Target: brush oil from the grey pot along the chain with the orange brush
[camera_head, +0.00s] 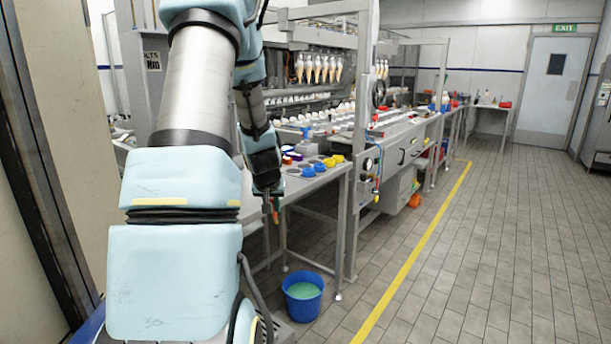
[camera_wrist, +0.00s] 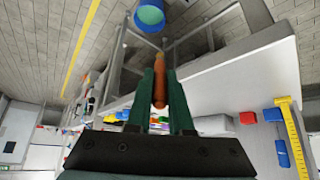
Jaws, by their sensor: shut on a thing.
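My gripper (camera_head: 272,203) hangs in front of the near end of the worktable in the head view, pointing down. Its two dark green fingers (camera_wrist: 160,90) are shut on the orange brush (camera_wrist: 160,76), whose orange length lies between them in the wrist view. A small orange part of the brush (camera_head: 275,215) shows below the gripper in the head view. The brush is clear of the table. I cannot make out the grey pot for certain. The chain cannot be told apart within the cone machine (camera_head: 330,110).
A blue bucket (camera_head: 303,300) with green liquid stands on the floor, also in the wrist view (camera_wrist: 150,18). A yellow ruler-like strip (camera_wrist: 297,140) lies on the table. The tiled floor at right is free.

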